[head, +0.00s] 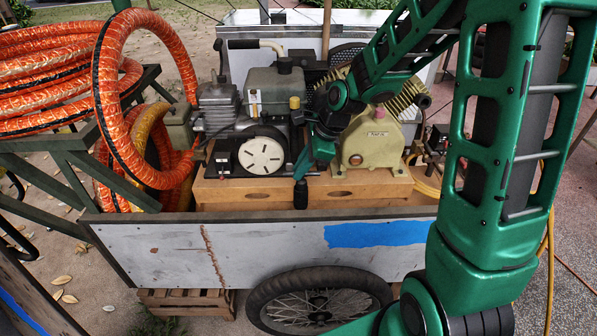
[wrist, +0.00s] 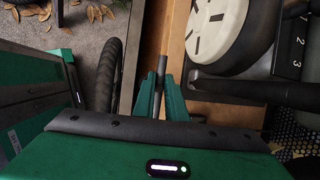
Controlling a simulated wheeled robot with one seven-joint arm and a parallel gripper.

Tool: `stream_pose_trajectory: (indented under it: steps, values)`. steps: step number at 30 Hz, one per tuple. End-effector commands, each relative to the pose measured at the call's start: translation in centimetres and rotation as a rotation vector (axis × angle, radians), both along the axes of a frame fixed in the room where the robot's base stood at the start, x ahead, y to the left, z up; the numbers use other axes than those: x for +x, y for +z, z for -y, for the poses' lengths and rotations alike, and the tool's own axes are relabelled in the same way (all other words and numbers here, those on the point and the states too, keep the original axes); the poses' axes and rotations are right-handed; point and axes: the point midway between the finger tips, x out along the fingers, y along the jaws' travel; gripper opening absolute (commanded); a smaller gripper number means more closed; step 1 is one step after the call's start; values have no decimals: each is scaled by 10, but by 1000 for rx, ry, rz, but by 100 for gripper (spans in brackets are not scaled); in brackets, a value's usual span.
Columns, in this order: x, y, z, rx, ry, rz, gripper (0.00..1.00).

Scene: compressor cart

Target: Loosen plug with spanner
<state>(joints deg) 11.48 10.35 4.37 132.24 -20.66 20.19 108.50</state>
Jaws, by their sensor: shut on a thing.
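My gripper (head: 301,178) is in front of the engine on the cart, pointing down at the wooden base's front edge. In the wrist view, its green fingers (wrist: 160,82) are shut on a narrow dark bar, which looks like the spanner (wrist: 158,103). In the head view, a dark handle-like end (head: 300,196) shows just below the fingers. The spanner's jaw end cannot be made out. A beige pump housing (head: 368,148) stands right of the gripper, with a round fitting low on its face. I cannot tell which part is the plug.
The engine's white round cover (head: 262,156) is close to the left of my gripper; it also shows in the wrist view (wrist: 219,30). The cart's side wall (head: 270,245) and wheel (head: 320,300) are in front. Orange hoses (head: 130,100) loop at the left. Bare ground lies left of the cart.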

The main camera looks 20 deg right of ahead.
Motion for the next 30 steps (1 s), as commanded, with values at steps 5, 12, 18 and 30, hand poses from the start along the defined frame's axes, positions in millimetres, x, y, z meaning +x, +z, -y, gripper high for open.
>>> stream_pose_trajectory:
  steps: [5, 12, 18, 30]
  values:
    - [1, 9, 0, 0, 0, 3, 0]
    - [3, 21, 0, 0, 1, 10, 0]
    - [5, 31, 1, -2, -1, 16, 0]
    - [6, 49, 4, -4, -5, 20, 0]
